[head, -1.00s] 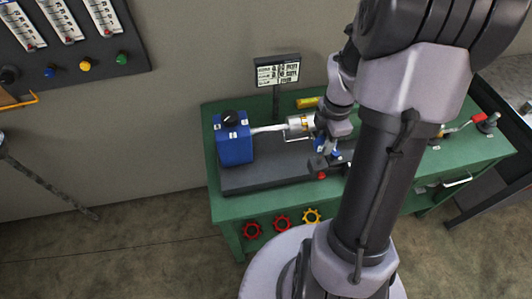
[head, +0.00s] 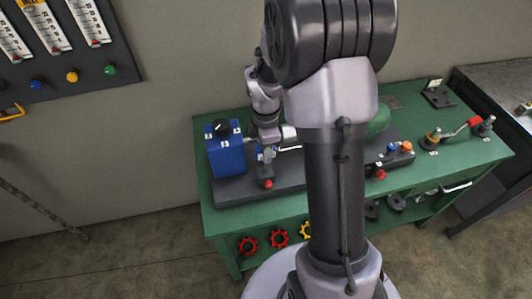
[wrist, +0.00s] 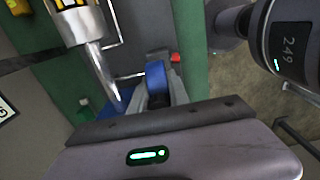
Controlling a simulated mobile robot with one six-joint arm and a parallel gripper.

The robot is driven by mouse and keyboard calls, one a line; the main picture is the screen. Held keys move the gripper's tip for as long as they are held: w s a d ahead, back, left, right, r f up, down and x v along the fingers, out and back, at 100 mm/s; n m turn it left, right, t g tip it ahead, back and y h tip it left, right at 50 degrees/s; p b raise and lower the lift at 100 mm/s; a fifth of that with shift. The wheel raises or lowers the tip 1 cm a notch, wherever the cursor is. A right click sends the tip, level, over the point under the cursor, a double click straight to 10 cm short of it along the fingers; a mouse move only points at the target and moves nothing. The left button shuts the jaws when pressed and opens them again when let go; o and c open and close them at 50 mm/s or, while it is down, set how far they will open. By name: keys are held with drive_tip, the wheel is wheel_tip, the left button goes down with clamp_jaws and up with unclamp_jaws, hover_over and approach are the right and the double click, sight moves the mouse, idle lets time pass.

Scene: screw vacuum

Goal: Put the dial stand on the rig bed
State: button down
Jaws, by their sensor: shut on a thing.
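My gripper (head: 267,147) is shut on the dial stand (head: 266,168), a grey piece with a red knob at its front end. In the wrist view the dial stand (wrist: 156,77) shows a blue round part, with the red knob beyond it. My gripper (wrist: 160,101) hides its near side there. The rig bed (head: 232,194) is a long dark grey slab on the green bench. The dial stand is over the bed's left part, just right of the blue box. I cannot tell whether it touches the bed.
The blue box (head: 227,156) with a black knob stands at the bed's left end. A steel cylinder (wrist: 78,22) on a pale shaft lies close beside the dial stand. A green rounded housing (head: 380,120) and a block with coloured knobs (head: 392,157) are to the right.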

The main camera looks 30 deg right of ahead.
drive_tip(key=shift+r, duration=0.15)
drive_tip(key=shift+f, duration=0.2)
drive_tip(key=c, duration=1.2)
unclamp_jaws()
drive_tip(key=shift+c, duration=0.2)
drive_tip(key=shift+r, duration=0.1)
